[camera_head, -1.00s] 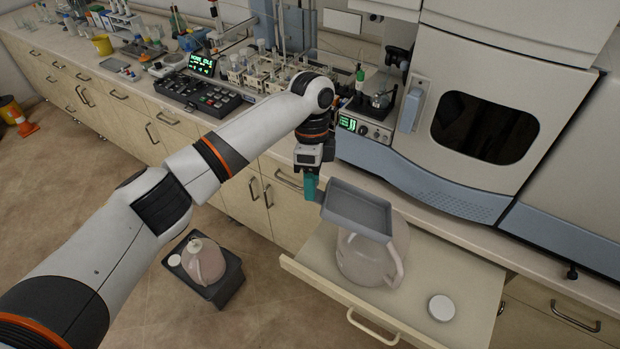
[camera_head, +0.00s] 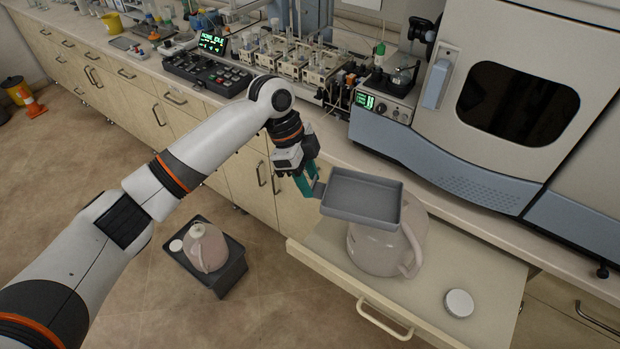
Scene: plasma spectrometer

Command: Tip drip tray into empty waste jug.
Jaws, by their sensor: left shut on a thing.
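The grey drip tray (camera_head: 362,196) is held by my left gripper (camera_head: 309,184), which is shut on its left end. The tray is above and slightly left of a translucent pinkish jug (camera_head: 383,254) and hides the jug's mouth. The tray looks roughly level; I cannot tell whether it holds liquid. The jug stands upright on a pulled-out drawer or shelf (camera_head: 470,268). A second pinkish jug (camera_head: 205,248) stands in a dark grey bin on the floor. My right gripper is not in view.
A white cap (camera_head: 458,303) lies on the pulled-out shelf, right of the jug. Another white cap (camera_head: 175,245) lies by the floor jug. The large spectrometer (camera_head: 510,110) stands behind on the bench. A small instrument with a green display (camera_head: 383,100) is beside it.

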